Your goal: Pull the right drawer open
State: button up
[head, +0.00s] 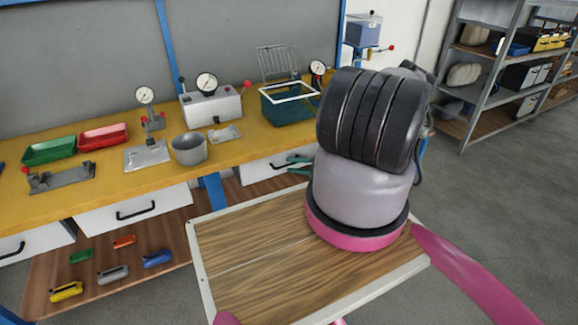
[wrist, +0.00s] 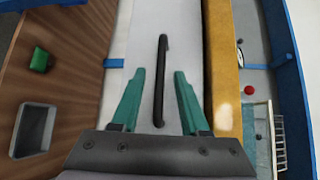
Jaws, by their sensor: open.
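The right drawer's white front (head: 256,172) is under the yellow bench top in the head view, partly hidden by my arm. It also fills the middle of the wrist view (wrist: 143,45), where its black bar handle (wrist: 161,60) runs lengthwise. The drawer looks closed. My gripper (wrist: 159,73) is open, with one teal finger on each side of the handle in the picture. I cannot tell whether the fingers touch it or how far they reach past it. In the head view my gripper (head: 299,164) shows only in part, in front of the drawer.
Another white drawer (head: 135,209) with a black handle is to the left. The bench top (head: 105,176) carries gauges, a grey cup (head: 189,148), a wire-and-teal basket (head: 289,107) and bins. A wooden lower shelf (head: 180,225) holds small coloured items. Open floor lies at the right.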

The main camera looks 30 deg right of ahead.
jog(key=shift+x, duration=1.05)
grip_shut()
dwell(0.7)
